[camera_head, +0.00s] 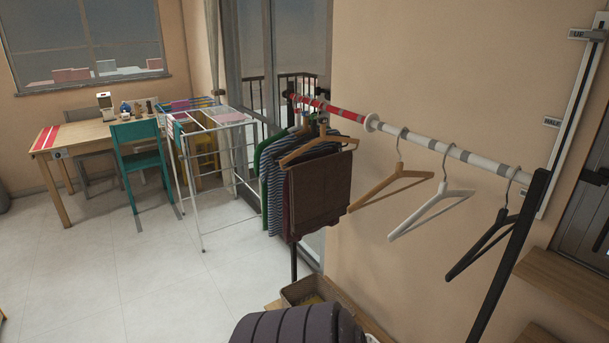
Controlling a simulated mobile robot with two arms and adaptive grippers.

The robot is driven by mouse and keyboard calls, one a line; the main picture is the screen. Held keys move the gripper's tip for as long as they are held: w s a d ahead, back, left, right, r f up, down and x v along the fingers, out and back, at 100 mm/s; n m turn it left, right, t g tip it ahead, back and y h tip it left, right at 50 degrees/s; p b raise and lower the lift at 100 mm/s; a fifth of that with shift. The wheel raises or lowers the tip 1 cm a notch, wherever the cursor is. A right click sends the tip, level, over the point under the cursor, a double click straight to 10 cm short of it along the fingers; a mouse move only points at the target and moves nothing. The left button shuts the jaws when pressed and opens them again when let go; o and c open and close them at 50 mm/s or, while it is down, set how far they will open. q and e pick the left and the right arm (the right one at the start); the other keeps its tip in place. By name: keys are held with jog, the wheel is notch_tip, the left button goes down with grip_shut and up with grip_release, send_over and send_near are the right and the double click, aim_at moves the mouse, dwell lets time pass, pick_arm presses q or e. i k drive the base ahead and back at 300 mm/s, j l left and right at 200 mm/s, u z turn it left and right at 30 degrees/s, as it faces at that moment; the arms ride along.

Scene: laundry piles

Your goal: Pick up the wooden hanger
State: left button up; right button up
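An empty light-brown wooden hanger (374,191) hangs by its metal hook from the clothes rail (415,139), right of the middle of the head view. To its left, another wooden hanger (300,151) carries dark brown trousers (319,190). To its right hang an empty white hanger (428,213) and an empty black hanger (481,246). The empty wooden hanger is apart from the white one and close to the trousers. Neither of my grippers shows in the head view.
Striped and green clothes (274,176) hang behind the trousers. A basket (303,290) stands below the rail. A white drying rack (198,185), teal chair (138,159) and wooden table (97,130) stand at the left. The tiled floor in front is open. Wooden steps are at the right.

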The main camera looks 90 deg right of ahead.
aim_at(398, 173)
jog(key=z, duration=3.35)
jog(key=i+j+z, duration=0.1)
jog(key=z, duration=0.3)
jog(key=j+z, duration=0.15)
jog(key=z, duration=0.25)
jog(key=i, duration=0.05)
